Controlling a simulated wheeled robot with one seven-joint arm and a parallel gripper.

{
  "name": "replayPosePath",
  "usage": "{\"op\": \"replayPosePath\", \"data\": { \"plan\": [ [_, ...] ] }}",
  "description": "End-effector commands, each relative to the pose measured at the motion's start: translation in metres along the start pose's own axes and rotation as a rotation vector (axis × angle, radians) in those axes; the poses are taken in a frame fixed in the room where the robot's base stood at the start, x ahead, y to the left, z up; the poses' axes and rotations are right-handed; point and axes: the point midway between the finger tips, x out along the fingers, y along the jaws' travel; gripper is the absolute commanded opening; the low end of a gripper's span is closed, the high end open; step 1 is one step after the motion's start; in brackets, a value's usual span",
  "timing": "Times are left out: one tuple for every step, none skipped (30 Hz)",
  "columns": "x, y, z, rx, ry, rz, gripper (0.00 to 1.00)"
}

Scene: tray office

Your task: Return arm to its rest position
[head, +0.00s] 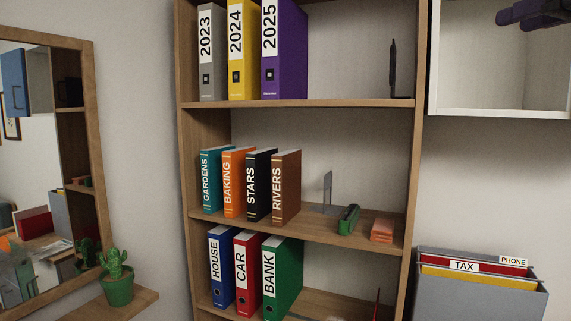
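A dark purple rounded part (537,13) shows at the top right corner, in front of the white wall cabinet. It looks like a piece of my arm, and the rest is cut off by the frame edge. No gripper fingers show in the head view, so I cannot see whether the gripper holds anything.
A wooden bookcase (311,104) holds several binders, books, a green stapler (348,219) and a bookend (327,192). A white cabinet (500,110) hangs at right above a grey file box (470,297). A mirror (88,130) and potted cactus (118,290) are at left.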

Motion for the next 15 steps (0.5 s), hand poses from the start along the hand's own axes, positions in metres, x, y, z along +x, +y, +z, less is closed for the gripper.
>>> {"op": "replayPosePath", "data": {
  "plan": [
    [0.004, 0.004, 0.003, 0.020, -0.006, 0.001, 0.31],
    [0.006, 0.006, 0.005, 0.031, -0.008, 0.003, 0.31],
    [0.009, 0.009, 0.007, 0.046, -0.011, 0.006, 0.31],
    [0.012, 0.012, 0.009, 0.060, -0.015, 0.009, 0.31],
    [0.015, 0.015, 0.012, 0.072, -0.019, 0.011, 0.31],
    [0.019, 0.018, 0.015, 0.090, -0.024, 0.015, 0.31],
    [0.022, 0.021, 0.018, 0.105, -0.029, 0.018, 0.31],
    [0.025, 0.024, 0.021, 0.118, -0.034, 0.022, 0.31],
    [0.030, 0.029, 0.026, 0.140, -0.042, 0.027, 0.31],
    [0.034, 0.032, 0.030, 0.156, -0.049, 0.031, 0.31],
    [0.038, 0.035, 0.034, 0.173, -0.056, 0.035, 0.31],
    [0.044, 0.039, 0.040, 0.197, -0.066, 0.041, 0.31],
    [0.049, 0.043, 0.046, 0.215, -0.076, 0.046, 0.31],
    [0.054, 0.046, 0.051, 0.234, -0.085, 0.050, 0.31],
    [0.061, 0.050, 0.060, 0.261, -0.102, 0.057, 0.31]
  ]
}}
